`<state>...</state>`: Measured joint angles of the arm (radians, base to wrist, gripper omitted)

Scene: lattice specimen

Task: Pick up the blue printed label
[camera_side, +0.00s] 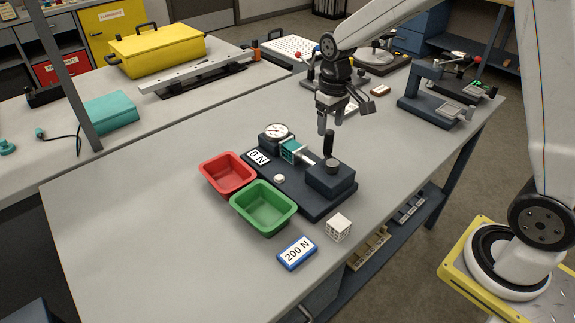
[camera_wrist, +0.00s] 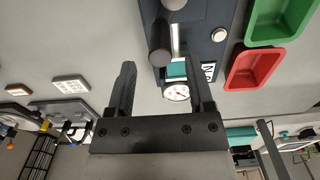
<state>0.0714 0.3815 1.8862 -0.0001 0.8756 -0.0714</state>
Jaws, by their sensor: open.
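The blue printed label (camera_side: 297,253) is a small blue-edged block with a white face reading "200 N". It lies flat on the grey bench near the front edge, in front of the green tray. It is not seen in the wrist view. My gripper (camera_side: 331,124) is in the air above the back of the dark test fixture, well behind the label and apart from it. In the wrist view my gripper (camera_wrist: 161,68) has its two dark fingers spread, with nothing held between them.
A white lattice cube (camera_side: 338,227) sits right of the label. The green tray (camera_side: 264,229) and red tray (camera_side: 228,190) stand behind it. The dark fixture (camera_side: 318,207) carries a dial gauge (camera_side: 276,132) and an upright handle (camera_side: 328,143). Bench left of the label is clear.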

